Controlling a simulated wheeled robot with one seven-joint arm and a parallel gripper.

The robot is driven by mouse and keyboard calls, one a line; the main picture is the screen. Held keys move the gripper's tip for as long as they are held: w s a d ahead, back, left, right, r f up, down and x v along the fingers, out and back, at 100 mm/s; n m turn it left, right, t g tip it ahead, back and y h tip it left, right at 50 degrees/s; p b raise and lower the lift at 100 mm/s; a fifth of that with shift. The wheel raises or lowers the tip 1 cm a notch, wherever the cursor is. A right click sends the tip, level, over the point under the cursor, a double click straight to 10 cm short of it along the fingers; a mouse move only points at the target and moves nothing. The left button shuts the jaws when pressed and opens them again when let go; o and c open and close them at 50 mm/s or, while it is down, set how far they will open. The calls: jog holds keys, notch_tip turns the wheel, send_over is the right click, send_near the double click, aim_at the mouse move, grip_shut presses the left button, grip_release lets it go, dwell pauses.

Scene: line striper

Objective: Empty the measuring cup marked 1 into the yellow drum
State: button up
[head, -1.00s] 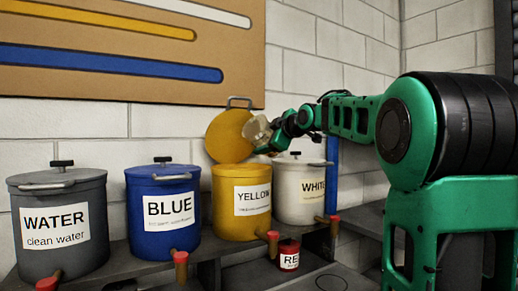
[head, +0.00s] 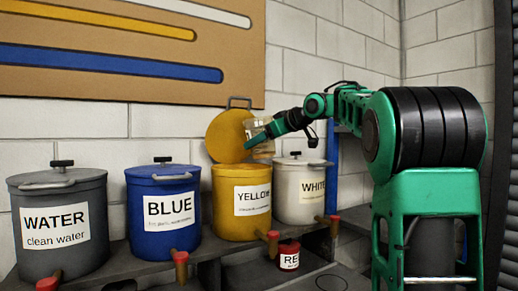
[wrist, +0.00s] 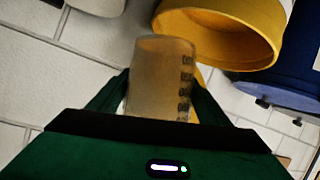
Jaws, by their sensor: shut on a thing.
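My gripper (head: 274,128) is shut on a clear measuring cup (head: 257,138). It holds the cup above the right side of the yellow drum (head: 228,205). The drum is open, with its round yellow lid (head: 226,135) standing raised behind it. In the wrist view the cup (wrist: 160,72) sits between the fingers (wrist: 160,100), with dark scale marks on its side. The yellow drum's rim and opening (wrist: 225,40) show upside down beyond it. The cup's number cannot be read, and I cannot tell how much it holds.
The white drum (head: 300,205), closed, stands right of the yellow one. The closed blue drum (head: 162,222) and grey water drum (head: 58,245) stand to the left. A small red pot (head: 289,256) stands lower in front. Red-tipped taps stick out from the drums. A wall board (head: 100,45) hangs behind.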

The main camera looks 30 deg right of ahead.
aim_at(268, 145)
jog(key=shift+s+r+m+y, duration=0.15)
jog(key=shift+s+r+m, duration=0.2)
jog(key=shift+s, duration=0.3)
jog(key=shift+s+r+m+y, duration=0.2)
jog(key=shift+s+r+m, duration=0.1)
jog(key=shift+s, duration=0.4)
jog(key=shift+s+r+m+y, duration=0.15)
jog(key=shift+s+r+m, duration=0.2)
jog(key=shift+s, duration=0.3)
